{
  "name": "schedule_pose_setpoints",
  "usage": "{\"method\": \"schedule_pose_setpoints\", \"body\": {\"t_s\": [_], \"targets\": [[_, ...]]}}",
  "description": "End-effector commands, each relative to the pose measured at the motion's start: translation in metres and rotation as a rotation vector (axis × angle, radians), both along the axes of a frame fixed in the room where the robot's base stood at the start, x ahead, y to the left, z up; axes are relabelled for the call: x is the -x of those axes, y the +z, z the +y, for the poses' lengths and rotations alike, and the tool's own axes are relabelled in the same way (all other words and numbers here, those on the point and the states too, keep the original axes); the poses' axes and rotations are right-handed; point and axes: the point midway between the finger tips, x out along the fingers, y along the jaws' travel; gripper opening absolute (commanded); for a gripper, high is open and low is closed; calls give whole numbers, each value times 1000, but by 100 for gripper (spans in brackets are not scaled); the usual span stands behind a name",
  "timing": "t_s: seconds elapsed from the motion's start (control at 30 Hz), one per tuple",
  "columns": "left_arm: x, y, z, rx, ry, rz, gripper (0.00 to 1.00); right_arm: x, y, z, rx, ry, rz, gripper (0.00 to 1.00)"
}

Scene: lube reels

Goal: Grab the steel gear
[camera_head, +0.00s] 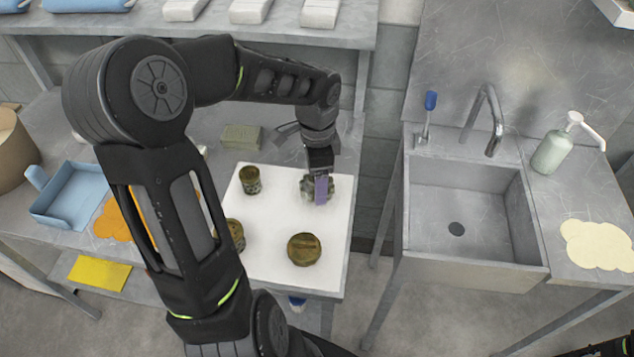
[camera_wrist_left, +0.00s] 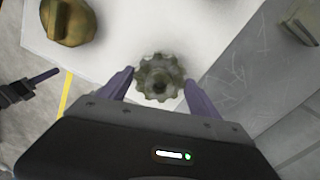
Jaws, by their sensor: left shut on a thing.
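The steel gear (camera_head: 306,187) is a grey toothed wheel at the right back of the white mat on the left table. My left gripper (camera_head: 321,192) reaches down over it, with its purple fingers on either side. In the left wrist view the gear (camera_wrist_left: 160,78) lies between the two fingers (camera_wrist_left: 158,88), which are shut on it. Whether it is clear of the mat I cannot tell.
On the white mat (camera_head: 270,262) stand a brass round part (camera_head: 305,250), a small brass cup (camera_head: 250,180) and another brass part (camera_head: 236,234) partly behind my arm. A blue dustpan (camera_head: 70,195) lies left. A sink (camera_head: 462,215) stands right, across a gap.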

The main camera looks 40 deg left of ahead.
Motion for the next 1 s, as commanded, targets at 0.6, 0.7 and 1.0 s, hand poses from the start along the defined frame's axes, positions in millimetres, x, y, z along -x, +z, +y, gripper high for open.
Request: {"method": "schedule_pose_setpoints", "body": {"t_s": [0.6,0.7,1.0], "targets": [[0,86,0,0,0,-1,0,-1,-7,0,-3,1,-3,36],[0,86,0,0,0,-1,0,-1,-7,1,-2,1,-4,36],[0,86,0,0,0,-1,0,-1,-7,0,-2,1,-4,36]]}}
